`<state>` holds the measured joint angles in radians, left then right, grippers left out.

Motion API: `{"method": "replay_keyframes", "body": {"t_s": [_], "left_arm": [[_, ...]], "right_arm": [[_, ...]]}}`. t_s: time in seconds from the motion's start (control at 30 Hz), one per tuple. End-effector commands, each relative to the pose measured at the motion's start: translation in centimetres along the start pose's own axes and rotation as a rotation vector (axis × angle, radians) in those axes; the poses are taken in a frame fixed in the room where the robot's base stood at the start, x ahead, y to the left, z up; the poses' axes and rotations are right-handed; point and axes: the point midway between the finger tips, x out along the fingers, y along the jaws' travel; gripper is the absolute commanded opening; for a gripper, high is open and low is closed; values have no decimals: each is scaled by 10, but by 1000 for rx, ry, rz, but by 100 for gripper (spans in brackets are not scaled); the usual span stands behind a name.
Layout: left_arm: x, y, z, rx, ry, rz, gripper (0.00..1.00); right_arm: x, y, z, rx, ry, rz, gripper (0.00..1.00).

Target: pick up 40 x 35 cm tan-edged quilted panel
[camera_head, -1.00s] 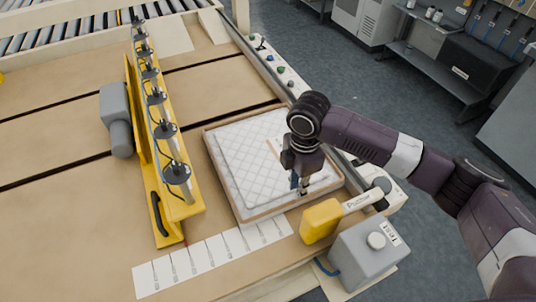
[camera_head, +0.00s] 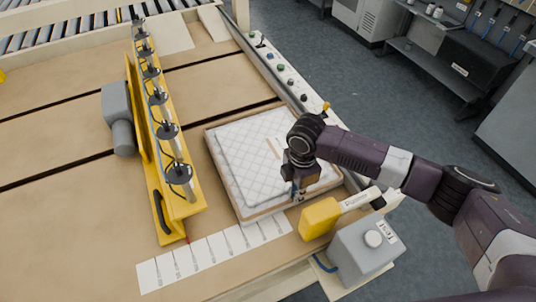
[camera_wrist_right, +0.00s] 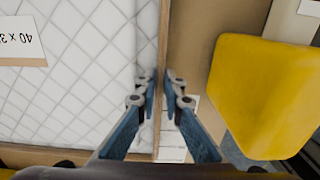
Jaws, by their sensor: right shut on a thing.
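The white quilted panel (camera_head: 240,165) with a tan edge lies flat on the tan table, towards its right side. A smaller quilted piece seems to lie on top of it. In the right wrist view the quilted panel (camera_wrist_right: 75,100) fills the left half, with a label (camera_wrist_right: 20,38) reading "40 x 3", partly cut off. My right gripper (camera_head: 298,198) is at the panel's near right part. In the wrist view its blue fingers (camera_wrist_right: 160,80) stand either side of the thin tan edge, shut on it. My left gripper is not in view.
A yellow tool (camera_head: 320,218) and a grey box (camera_head: 366,250) stand close to the right gripper. A yellow beam with several black discs (camera_head: 165,130) stands left of the panel. A white marked strip (camera_head: 210,255) lies in front.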

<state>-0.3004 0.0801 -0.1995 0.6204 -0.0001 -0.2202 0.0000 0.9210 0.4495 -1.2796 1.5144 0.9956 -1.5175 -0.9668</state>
Motion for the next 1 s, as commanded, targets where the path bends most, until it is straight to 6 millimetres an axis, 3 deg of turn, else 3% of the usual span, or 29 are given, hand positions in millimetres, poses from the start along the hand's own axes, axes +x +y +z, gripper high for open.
{"method": "replay_keyframes", "body": {"t_s": [0.27, 0.47, 0.67, 1.0], "left_arm": [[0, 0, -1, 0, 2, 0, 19], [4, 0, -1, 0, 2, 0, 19], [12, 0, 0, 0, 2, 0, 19], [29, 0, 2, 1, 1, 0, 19]], "right_arm": [[-2, 1, 0, 0, 0, 3, 0], [-14, 2, 0, 0, 1, 5, 0], [-46, 3, 0, 0, 1, 8, 0], [-124, 2, 0, 0, 0, 8, 0]]}}
